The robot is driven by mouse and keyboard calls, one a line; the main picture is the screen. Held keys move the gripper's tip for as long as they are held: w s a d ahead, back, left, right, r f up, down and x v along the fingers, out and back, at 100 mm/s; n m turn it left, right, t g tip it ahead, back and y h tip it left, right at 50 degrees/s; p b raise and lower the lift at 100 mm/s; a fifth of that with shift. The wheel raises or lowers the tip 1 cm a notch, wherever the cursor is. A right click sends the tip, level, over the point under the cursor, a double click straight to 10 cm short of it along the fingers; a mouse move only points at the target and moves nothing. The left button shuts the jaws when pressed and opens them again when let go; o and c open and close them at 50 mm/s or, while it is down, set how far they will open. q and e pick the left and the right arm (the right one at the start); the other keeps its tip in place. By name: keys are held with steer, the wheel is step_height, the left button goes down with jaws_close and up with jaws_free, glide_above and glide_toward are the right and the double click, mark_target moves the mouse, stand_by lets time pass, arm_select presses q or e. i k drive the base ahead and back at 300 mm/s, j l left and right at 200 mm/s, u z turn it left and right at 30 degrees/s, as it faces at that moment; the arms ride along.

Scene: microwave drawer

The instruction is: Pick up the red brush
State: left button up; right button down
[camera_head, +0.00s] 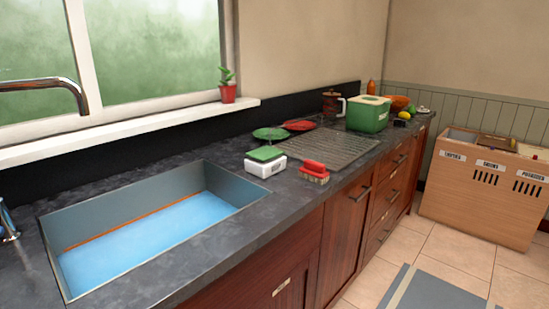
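The red brush (314,171) lies on the dark countertop (215,251) near its front edge, to the right of the sink. It has a red handle on top and paler bristles below. A white box with a green top (265,161) stands just left of it, a small gap apart. Neither of my grippers shows in the head view.
A sink (150,231) with a blue bottom fills the counter's left part. A ribbed drainer (330,148) lies behind the brush, with a green container (368,114) beyond. Green (270,133) and red (299,125) dishes lie by the wall. A labelled wooden bin (480,195) stands at right.

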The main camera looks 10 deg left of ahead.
mark_target(313, 170)
steer(key=u, duration=0.45)
steer(key=i+l+u, duration=0.1)
steer(key=u, duration=0.3)
steer(key=l+u, duration=0.15)
steer(key=u, duration=0.3)
steer(key=l+u, duration=0.65)
steer(key=l, duration=0.2)
steer(key=k+l+u, duration=0.15)
steer(key=l, duration=0.3)
steer(key=l+u, duration=0.15)
steer(key=l, duration=0.3)
steer(key=k, duration=0.05)
